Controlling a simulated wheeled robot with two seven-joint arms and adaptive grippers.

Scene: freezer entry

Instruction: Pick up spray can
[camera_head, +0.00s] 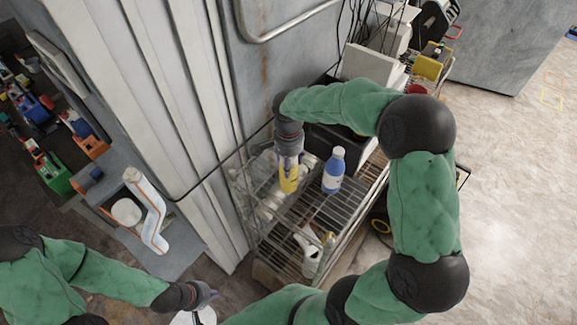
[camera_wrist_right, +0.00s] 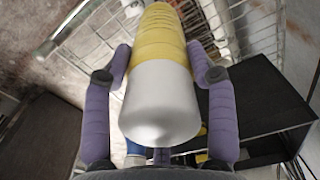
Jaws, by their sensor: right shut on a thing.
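The spray can (camera_head: 289,186) is yellow, with a pale grey-white end. In the head view it hangs below my right gripper (camera_head: 289,160), over the wire rack. In the right wrist view the can (camera_wrist_right: 160,75) lies between the two purple fingers of my right gripper (camera_wrist_right: 165,65), its pale end towards the camera. The right gripper is shut on it. Whether the can's far end touches the rack is unclear. My left gripper (camera_head: 207,295) is low at the lower left, away from the rack; its jaw opening is too small to tell.
A blue-and-white bottle (camera_head: 334,171) stands on the wire rack (camera_head: 318,212) close right of the can. A black box (camera_head: 343,143) sits behind. White bottles (camera_head: 312,258) are lower down. A ribbed pale wall (camera_head: 180,110) borders the left; open floor (camera_head: 515,210) lies right.

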